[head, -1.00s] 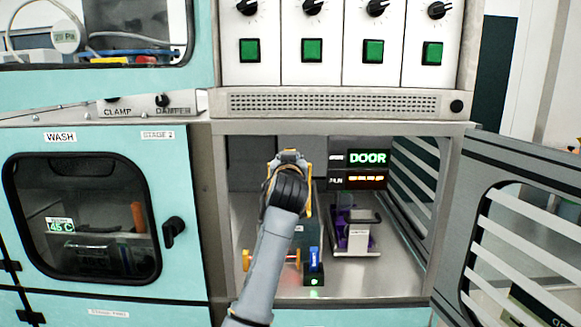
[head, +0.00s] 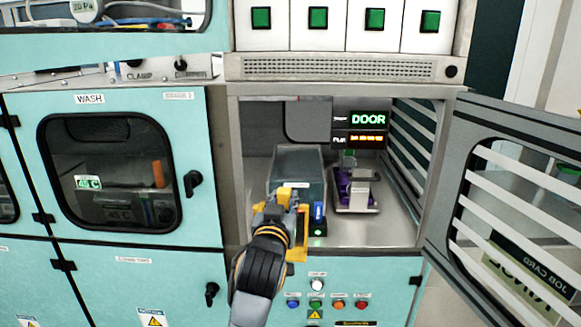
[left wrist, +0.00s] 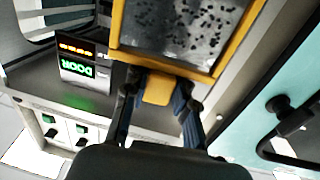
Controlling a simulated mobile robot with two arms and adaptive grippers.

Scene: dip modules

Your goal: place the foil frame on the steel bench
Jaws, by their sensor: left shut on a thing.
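My left gripper (head: 287,203) is shut on the foil frame (head: 297,246), at the mouth of the open steel compartment. In the head view the frame shows as a narrow yellow-orange edge, mostly hidden behind the gripper. In the left wrist view the foil frame (left wrist: 172,32) has an orange border around grey, dark-speckled foil. The gripper's fingers (left wrist: 158,100) hold its orange tab. I cannot make out the steel bench for certain in either view. My right gripper is not in view.
Inside the compartment stand a grey-teal box (head: 298,165), a small blue-and-black device (head: 318,217) with a green light and a purple-and-white fixture (head: 355,190). The slatted door (head: 510,200) stands open at right. The wash door (head: 120,165) at left is shut.

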